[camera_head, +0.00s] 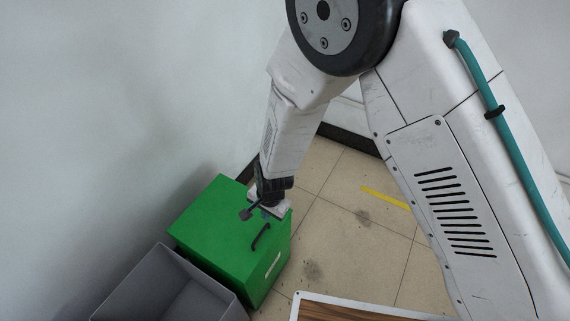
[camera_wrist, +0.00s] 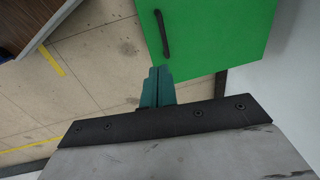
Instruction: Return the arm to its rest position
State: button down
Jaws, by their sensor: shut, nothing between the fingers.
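My gripper (camera_wrist: 159,72) shows in the wrist view as two teal fingers pressed together, shut and empty. The fingers are mostly hidden there. A black handle (camera_head: 261,237) is on the box, and it also shows in the wrist view (camera_wrist: 162,35), above the fingertips and apart from them.
A grey open bin (camera_head: 165,262) stands beside the green box at the lower left. A wood-topped surface with a pale rim (camera_head: 297,308) is at the bottom. Tiled floor (camera_head: 345,235) with a yellow strip (camera_head: 385,198) is open to the right. A wall (camera_head: 110,110) rises at left.

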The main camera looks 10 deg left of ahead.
jog(key=s+d+n+g+h, duration=0.1)
jog(key=s+d+n+g, duration=0.1)
jog(key=s+d, duration=0.15)
jog(key=s+d+r+n+g+h, duration=0.1)
jog(key=d+r+n, duration=0.2)
jog(key=d+r, duration=0.9)
jog(key=s+d+r+n+g, duration=0.1)
jog(key=s+d+r+n, duration=0.1)
jog(key=d+r, duration=1.05)
jog(key=s+d+r+m+t, duration=0.1)
jog(key=s+d+r, duration=0.3)
jog(key=r, duration=0.5)
jog(key=s+d+r+m+t, duration=0.2)
jog(key=s+d+r, duration=0.3)
jog(key=d+r, duration=0.3)
jog(key=shift+d+r+t, duration=0.35)
jog(key=shift+d+t, duration=0.2)
jog(key=shift+t, duration=0.35)
jog(key=shift+a, duration=0.1)
